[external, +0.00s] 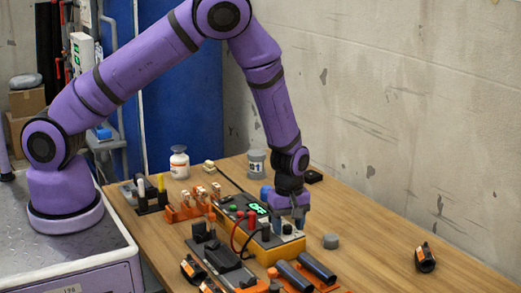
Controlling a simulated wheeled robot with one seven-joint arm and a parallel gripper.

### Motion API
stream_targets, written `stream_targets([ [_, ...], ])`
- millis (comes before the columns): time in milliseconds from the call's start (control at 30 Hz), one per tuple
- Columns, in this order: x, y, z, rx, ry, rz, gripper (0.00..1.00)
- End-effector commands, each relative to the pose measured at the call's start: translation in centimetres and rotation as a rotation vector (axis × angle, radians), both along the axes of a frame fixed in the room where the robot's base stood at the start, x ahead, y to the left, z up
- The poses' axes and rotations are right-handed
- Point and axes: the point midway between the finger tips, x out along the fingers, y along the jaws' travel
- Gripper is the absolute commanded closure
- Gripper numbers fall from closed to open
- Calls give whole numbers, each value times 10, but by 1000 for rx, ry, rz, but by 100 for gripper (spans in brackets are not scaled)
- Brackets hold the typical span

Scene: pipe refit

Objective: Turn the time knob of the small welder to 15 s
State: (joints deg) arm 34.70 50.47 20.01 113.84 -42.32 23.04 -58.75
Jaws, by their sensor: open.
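The small welder (258,247) is an orange and grey box with a lit green display, standing on the wooden table (375,225).
Dark pipes (318,267) in an orange holder lie in front of the welder. A grey cap (331,241) is just right of it. Orange racks (187,211), a white bottle (179,163) and a grey can (256,162) stand behind. The table's right side is mostly clear.

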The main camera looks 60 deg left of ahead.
Motion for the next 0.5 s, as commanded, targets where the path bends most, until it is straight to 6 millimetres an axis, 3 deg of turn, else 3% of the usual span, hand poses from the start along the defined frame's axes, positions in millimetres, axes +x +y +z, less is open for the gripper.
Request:
stream_targets([
  [333,0,0,-3,0,0,1,51],
  [500,0,0,-3,0,0,1,90],
])
